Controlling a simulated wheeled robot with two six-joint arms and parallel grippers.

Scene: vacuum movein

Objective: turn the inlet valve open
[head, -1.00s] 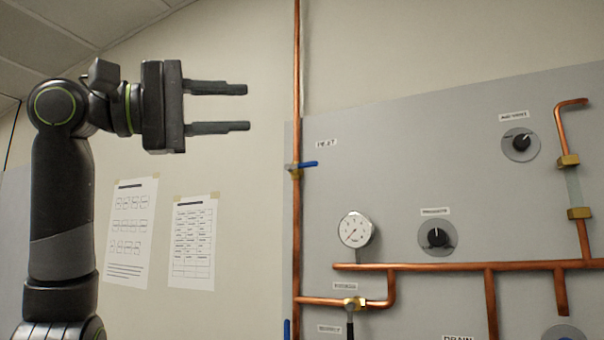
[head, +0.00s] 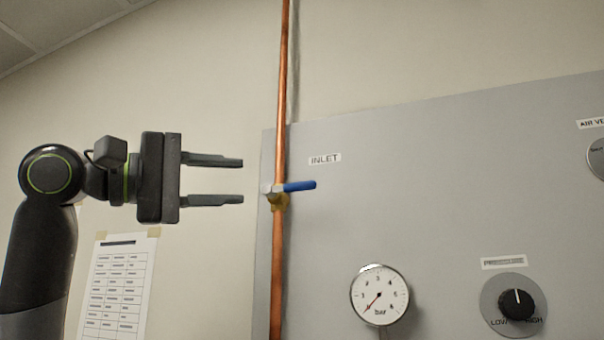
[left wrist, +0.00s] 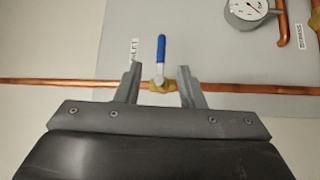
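The inlet valve has a blue lever (head: 300,186) and a brass body (head: 279,201) on a vertical copper pipe (head: 283,90). In the head view the lever points right, across the pipe, below the "INLET" label (head: 324,159). My left gripper (head: 242,180) is open and empty, its fingers pointing right toward the valve, apart from it in the picture. In the left wrist view the lever (left wrist: 161,48) and brass body (left wrist: 158,86) appear between the two open fingers (left wrist: 157,70). My right gripper is not in view.
A grey panel (head: 430,150) carries a pressure gauge (head: 380,294) and a black knob (head: 516,303) marked LOW and HIGH, both below and right of the valve. A paper sheet (head: 117,285) hangs on the wall at lower left. The wall above my left gripper is clear.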

